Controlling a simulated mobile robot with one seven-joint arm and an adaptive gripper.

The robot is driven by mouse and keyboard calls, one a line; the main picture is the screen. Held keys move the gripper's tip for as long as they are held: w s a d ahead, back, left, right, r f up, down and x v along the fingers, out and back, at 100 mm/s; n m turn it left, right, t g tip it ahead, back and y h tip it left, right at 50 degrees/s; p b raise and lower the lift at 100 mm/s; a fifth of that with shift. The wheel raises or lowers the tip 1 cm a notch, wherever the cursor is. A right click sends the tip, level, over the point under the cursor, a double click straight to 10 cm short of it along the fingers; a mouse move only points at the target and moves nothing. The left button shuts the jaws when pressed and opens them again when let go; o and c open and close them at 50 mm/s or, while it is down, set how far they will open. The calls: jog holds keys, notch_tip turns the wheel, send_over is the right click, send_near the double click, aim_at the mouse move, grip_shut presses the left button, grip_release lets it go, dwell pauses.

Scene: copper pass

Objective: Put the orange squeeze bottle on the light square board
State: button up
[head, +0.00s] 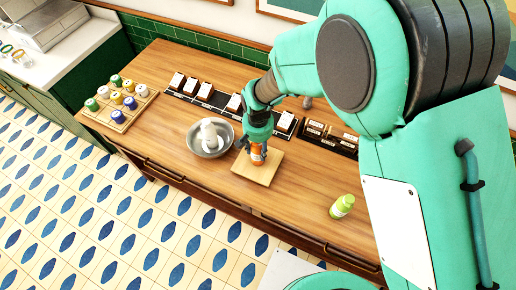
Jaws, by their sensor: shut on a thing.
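The orange squeeze bottle (258,158) is upright in my gripper (256,146), with its upper part hidden by the fingers. My gripper is shut on the bottle. The light square board (254,177) lies on the wooden counter, directly below the bottle in the head view. The bottle's lower end shows over the board's back half. I cannot tell whether it touches the board or hangs just above it.
A grey bowl (193,141) with a white item in it stands just left of the board. A tray (91,112) of several jars is at far left. Dark trays (215,101) line the back. The counter's front edge is near the board.

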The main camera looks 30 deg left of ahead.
jog(key=shift+f, duration=0.15)
jog(key=o, duration=1.4)
jog(key=shift+c, duration=0.2)
notch_tip(320, 180, up, 12)
jog(key=shift+r, duration=0.2)
